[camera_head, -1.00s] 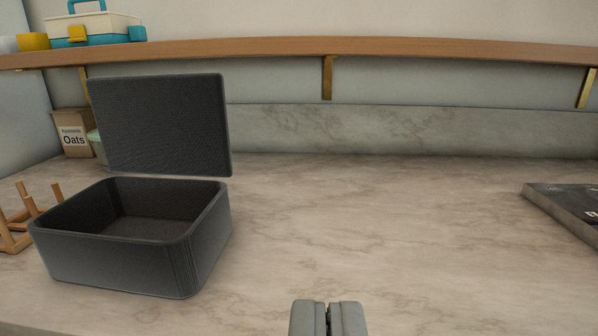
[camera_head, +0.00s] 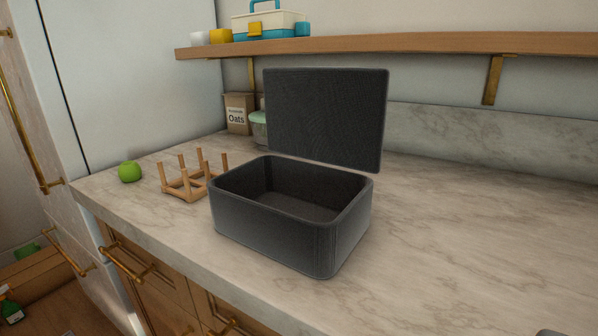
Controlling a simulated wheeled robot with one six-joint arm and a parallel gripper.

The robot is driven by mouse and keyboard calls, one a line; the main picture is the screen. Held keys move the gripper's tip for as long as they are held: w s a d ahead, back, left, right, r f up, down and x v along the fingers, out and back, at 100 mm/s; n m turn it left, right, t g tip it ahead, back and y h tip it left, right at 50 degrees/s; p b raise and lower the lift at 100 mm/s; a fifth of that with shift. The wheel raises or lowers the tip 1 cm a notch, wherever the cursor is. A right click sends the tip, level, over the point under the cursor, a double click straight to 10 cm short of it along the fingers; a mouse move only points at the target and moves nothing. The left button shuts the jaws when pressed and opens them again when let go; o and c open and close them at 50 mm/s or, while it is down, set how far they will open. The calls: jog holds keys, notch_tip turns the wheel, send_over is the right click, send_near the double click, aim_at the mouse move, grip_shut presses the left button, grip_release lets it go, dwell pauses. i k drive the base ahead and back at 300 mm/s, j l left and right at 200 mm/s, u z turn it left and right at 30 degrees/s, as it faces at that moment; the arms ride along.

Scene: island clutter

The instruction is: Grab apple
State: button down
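A green apple (camera_head: 129,171) sits on the marble counter (camera_head: 450,230) near its left end, close to the front edge. My gripper (camera_head: 309,332) shows only as small grey fingertip bits at the bottom edge, far apart at left and right, so it is open. Nothing is seen between the fingers. The apple is well ahead and to the left, apart from the gripper.
A dark open box (camera_head: 290,215) with its lid raised (camera_head: 325,118) stands mid-counter. A wooden peg rack (camera_head: 190,180) is between it and the apple. An oats box (camera_head: 239,113) and greenish bowl (camera_head: 259,128) stand behind. A wooden shelf (camera_head: 420,43) runs above. Counter at right is clear.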

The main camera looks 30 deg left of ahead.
aim_at(128, 171)
jog(key=u, duration=1.7)
